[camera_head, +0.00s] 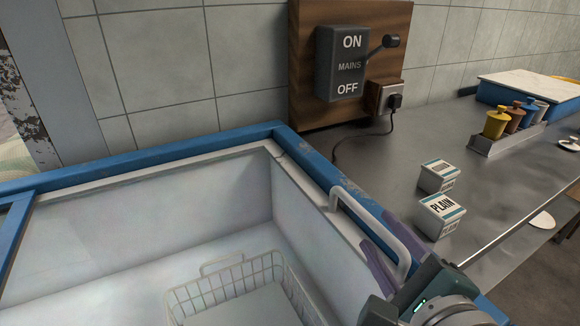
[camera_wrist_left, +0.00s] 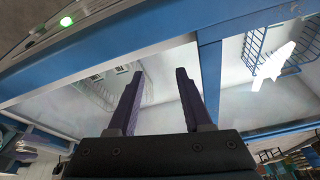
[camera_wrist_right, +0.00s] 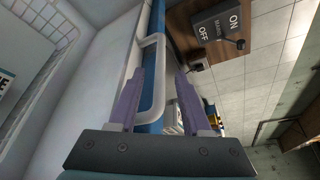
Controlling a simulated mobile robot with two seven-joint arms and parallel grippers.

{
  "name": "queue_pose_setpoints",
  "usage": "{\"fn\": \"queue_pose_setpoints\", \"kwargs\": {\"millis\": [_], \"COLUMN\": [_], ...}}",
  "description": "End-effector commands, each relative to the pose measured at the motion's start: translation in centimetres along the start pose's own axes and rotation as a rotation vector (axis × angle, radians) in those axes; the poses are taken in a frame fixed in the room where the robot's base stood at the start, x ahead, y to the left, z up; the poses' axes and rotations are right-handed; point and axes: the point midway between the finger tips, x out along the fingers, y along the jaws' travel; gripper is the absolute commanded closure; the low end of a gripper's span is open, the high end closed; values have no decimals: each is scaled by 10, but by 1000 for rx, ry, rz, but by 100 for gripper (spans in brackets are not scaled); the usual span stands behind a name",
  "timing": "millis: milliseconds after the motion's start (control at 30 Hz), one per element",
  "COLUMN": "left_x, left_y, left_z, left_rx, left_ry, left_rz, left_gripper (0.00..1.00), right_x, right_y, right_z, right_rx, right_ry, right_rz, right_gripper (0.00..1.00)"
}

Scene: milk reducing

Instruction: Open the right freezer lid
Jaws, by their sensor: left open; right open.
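The right freezer lid (camera_head: 150,172) is a pale-framed panel over the right compartment, inside the freezer's blue rim (camera_head: 150,160). It appears down. Its white bar handle (camera_head: 362,214) is at the right edge and also shows in the right wrist view (camera_wrist_right: 158,60). My right gripper (camera_head: 386,246) is open, with one purple finger on each side of the handle (camera_wrist_right: 160,90); whether they touch it is unclear. My left gripper (camera_wrist_left: 158,75) is open and empty above the freezer glass, and is out of the head view.
A wire basket (camera_head: 228,285) lies inside the freezer. A mains switch (camera_head: 342,65) is on the wall behind.

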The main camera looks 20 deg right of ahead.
Motion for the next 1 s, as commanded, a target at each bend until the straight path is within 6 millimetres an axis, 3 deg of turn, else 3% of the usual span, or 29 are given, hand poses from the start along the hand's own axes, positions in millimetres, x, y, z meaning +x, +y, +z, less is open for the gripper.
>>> {"fn": "queue_pose_setpoints", "kwargs": {"millis": [100, 267, 633, 1000], "left_x": [3, 6, 6, 6], "left_y": [-1, -1, -1, 0], "left_z": [1, 2, 2, 2], "left_rx": [3, 6, 8, 4], "left_ry": [0, -1, 0, 0], "left_rz": [-2, -4, -4, 0], "left_gripper": [50, 50, 50, 50], "right_x": [23, 41, 48, 47], "right_y": [0, 1, 1, 1], "right_z": [0, 0, 0, 0], "right_rx": [-3, -2, -1, -1], "right_ry": [-2, -2, -1, -2], "right_rz": [-1, 0, 2, 2], "right_gripper": [52, 52, 52, 93]}}
